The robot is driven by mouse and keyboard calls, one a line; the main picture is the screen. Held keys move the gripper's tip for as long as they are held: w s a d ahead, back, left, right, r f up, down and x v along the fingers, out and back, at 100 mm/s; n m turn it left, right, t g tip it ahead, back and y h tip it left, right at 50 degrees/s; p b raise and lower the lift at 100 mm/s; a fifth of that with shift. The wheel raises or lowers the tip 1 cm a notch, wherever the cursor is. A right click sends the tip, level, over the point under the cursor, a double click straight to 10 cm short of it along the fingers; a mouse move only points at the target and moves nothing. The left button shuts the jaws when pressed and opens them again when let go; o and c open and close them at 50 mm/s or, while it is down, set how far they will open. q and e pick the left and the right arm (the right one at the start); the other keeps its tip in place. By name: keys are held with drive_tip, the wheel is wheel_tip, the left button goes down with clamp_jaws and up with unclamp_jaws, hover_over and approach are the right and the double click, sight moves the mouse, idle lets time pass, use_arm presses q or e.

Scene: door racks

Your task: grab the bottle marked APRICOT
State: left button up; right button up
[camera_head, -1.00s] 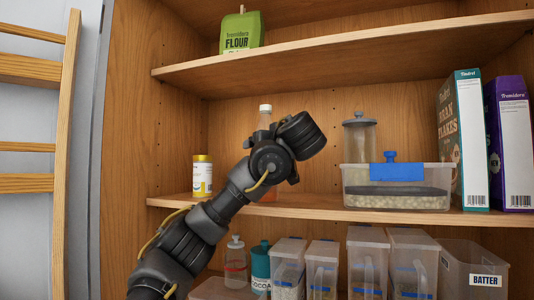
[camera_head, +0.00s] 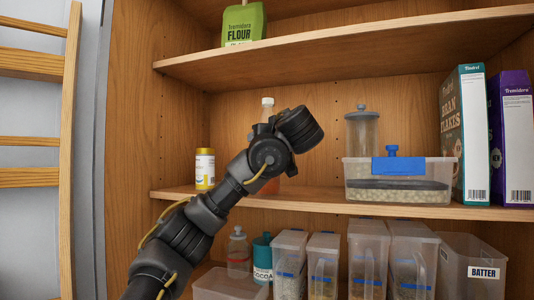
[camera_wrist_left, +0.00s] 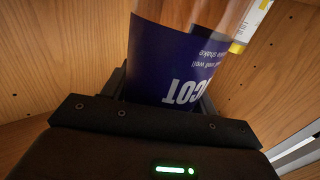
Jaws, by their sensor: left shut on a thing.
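The bottle (camera_head: 267,103) stands upright on the middle shelf in the head view, with a white cap and an orange-brown body, mostly hidden behind my left arm. In the left wrist view, its dark blue label (camera_wrist_left: 168,60) shows upside-down white letters ending in "COT"; the rest of the name is hidden. My left gripper (camera_wrist_left: 165,88) is shut around the labelled part of the bottle. Its fingers are hidden behind the wrist in the head view. My right gripper is not in view.
A yellow-and-white container (camera_head: 204,169) stands left of the bottle. To the right are a lidded glass jar (camera_head: 362,131), a clear bin (camera_head: 400,190) and cereal boxes (camera_head: 464,135). The upper shelf (camera_head: 350,55) is overhead.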

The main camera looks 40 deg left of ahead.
sight(266, 102)
use_arm(q)
drive_tip(key=shift+r, duration=0.1)
drive_tip(key=s+d+r+b, duration=0.1)
drive_tip(key=r, duration=0.2)
drive_tip(key=s+d+r+b, duration=0.1)
drive_tip(key=r+b, duration=0.1)
drive_tip(key=s+d+r+b, duration=0.1)
drive_tip(key=r, duration=0.2)
drive_tip(key=shift+s+d+r+b, duration=0.15)
drive_tip(key=shift+d+r+b, duration=0.2)
drive_tip(key=shift+d, duration=0.05)
drive_tip(key=s+d+r+b, duration=0.2)
drive_tip(key=s+d+r, duration=0.2)
drive_tip(key=s+d, duration=0.2)
drive_tip(key=shift+d+r+b, duration=0.15)
drive_tip(key=shift+d+b, duration=0.2)
drive_tip(key=shift+d, duration=0.05)
